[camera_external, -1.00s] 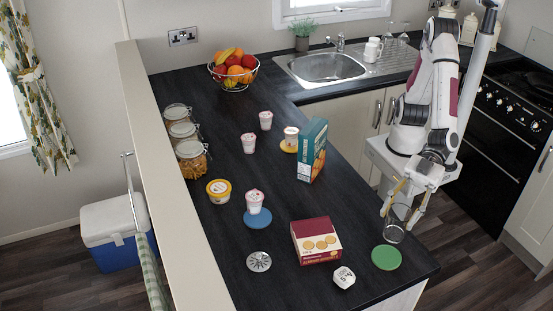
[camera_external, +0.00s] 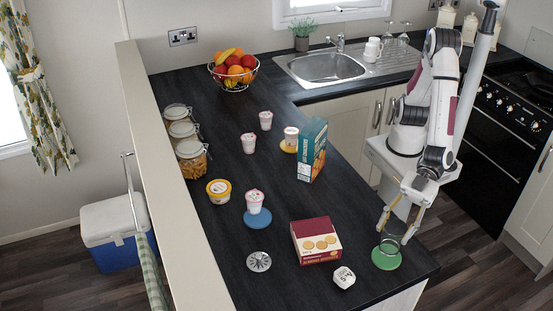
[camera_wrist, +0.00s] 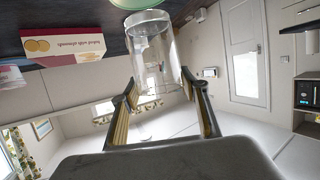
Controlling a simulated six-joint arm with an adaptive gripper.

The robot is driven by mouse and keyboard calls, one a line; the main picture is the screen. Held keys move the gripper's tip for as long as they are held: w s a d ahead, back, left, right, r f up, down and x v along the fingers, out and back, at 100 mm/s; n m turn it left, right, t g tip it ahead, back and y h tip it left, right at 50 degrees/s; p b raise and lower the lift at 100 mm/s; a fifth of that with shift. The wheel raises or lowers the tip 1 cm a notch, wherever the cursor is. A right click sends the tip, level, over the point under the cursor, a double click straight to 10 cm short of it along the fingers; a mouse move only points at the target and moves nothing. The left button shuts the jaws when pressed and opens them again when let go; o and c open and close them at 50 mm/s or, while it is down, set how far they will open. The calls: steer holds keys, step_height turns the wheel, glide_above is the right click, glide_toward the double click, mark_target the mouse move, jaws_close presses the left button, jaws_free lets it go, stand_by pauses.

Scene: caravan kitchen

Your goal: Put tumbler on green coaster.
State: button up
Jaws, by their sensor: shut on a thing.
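The clear glass tumbler (camera_external: 391,243) is upright over the green coaster (camera_external: 386,263) near the counter's right front edge. I cannot tell whether its base touches the coaster or hangs just above it. My gripper (camera_external: 395,233) is shut on the tumbler, with one finger on each side. In the wrist view, the tumbler (camera_wrist: 152,48) stands out from between the fingers of my gripper (camera_wrist: 160,85), and its far end overlaps the edge of the green coaster (camera_wrist: 133,4).
Left of the coaster are a white timer (camera_external: 344,277) and a red biscuit box (camera_external: 316,241). A metal disc (camera_external: 259,261) and a blue coaster (camera_external: 257,220) bearing a cup (camera_external: 254,201) lie farther left. A teal box (camera_external: 312,150) stands behind.

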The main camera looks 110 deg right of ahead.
mark_target(399, 227)
steer(key=shift+f, duration=1.6)
steer(key=shift+f, duration=0.1)
steer(key=o, duration=1.7)
steer(key=shift+f, duration=0.1)
steer(key=shift+o, duration=0.2)
steer(key=shift+r, duration=0.2)
steer(key=v, duration=1.2)
steer(key=shift+w+d, duration=0.1)
